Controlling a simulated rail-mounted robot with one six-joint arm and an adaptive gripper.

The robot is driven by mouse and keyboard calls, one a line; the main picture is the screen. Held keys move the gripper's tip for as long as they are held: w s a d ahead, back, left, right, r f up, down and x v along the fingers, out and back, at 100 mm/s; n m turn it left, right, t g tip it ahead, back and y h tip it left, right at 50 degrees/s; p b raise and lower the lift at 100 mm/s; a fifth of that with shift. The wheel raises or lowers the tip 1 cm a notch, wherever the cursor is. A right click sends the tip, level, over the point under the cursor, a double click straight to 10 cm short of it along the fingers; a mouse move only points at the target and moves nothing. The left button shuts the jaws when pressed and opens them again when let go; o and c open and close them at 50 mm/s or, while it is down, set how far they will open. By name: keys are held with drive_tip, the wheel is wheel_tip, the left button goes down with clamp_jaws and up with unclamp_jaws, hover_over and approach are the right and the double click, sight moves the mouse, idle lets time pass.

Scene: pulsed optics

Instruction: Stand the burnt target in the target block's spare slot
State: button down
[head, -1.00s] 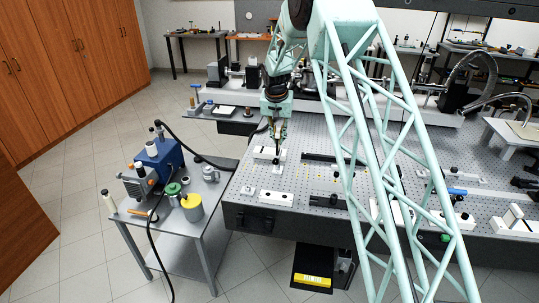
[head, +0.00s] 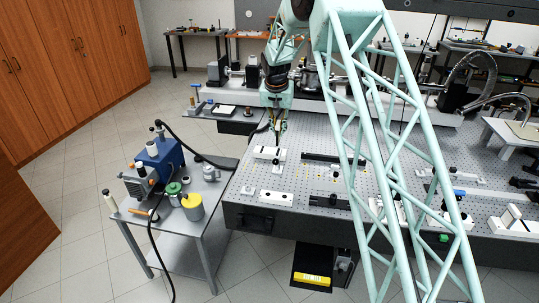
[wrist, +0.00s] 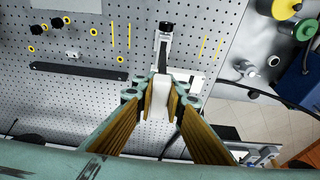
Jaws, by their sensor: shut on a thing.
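My gripper (head: 278,127) hangs over the left part of the perforated table, above a long white block (head: 267,152). In the wrist view my gripper (wrist: 161,97) has its fingers closed on a pale, narrow piece (wrist: 160,96), which I take to be the burnt target. No burn mark can be made out on it. The long white block, seemingly the target block, shows in the wrist view (wrist: 188,77), partly hidden behind the held piece and the fingers. Its slots are too small to tell. The held piece appears above the block; contact cannot be judged.
A small white mount with a black knob (wrist: 165,28) stands close to the block. A long black bar (wrist: 78,70) lies beside it on the table. Another white block (head: 275,198) lies near the front edge. A cart (head: 205,228) with a blue device stands left.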

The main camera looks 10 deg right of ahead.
sight(278, 122)
drive_tip(key=shift+r, duration=0.15)
drive_tip(key=shift+r+p, duration=0.65)
drive_tip(key=shift+r, duration=1.2)
drive_tip(key=shift+w+f, duration=0.1)
drive_tip(key=shift+w, duration=0.1)
